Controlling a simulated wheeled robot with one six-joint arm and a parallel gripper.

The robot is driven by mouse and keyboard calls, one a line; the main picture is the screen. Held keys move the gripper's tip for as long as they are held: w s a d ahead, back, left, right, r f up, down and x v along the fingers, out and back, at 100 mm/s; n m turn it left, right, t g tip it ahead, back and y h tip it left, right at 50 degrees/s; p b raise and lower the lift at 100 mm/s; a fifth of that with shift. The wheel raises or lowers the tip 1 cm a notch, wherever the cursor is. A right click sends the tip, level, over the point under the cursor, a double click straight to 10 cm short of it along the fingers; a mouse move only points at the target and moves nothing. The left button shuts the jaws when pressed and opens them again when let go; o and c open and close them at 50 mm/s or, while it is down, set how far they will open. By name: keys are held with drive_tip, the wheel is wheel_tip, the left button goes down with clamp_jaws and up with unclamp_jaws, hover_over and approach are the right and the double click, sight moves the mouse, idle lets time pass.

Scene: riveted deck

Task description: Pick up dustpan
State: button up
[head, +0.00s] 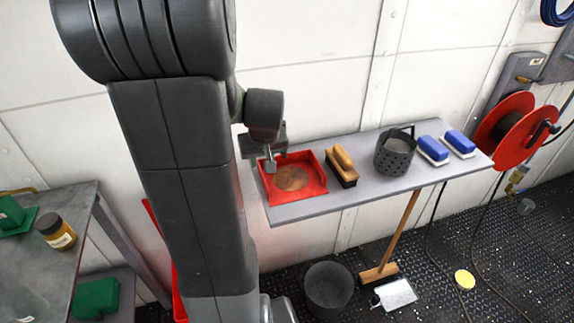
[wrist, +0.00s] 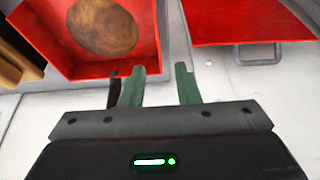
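The red dustpan (head: 322,188) lies on the grey wall shelf at its left end, with a round brown patch inside. It also shows at the upper left in the wrist view (wrist: 152,45). My gripper (head: 268,164) is at the dustpan's back left edge. I cannot tell whether the fingers touch the dustpan.
On the shelf (head: 300,211) right of the dustpan are a wooden brush (head: 342,158), a dark perforated bucket (head: 394,157) and two blue brushes (head: 433,150). A second red object (wrist: 240,25) shows in the wrist view. A dark bin (head: 329,288) and a broom (head: 403,228) are below.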

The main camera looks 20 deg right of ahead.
drive_tip(key=shift+w+x, duration=0.2)
drive_tip(key=shift+x, duration=4)
drive_tip(key=shift+d+r, duration=0.1)
drive_tip(key=shift+d, duration=0.05)
clamp_jaws()
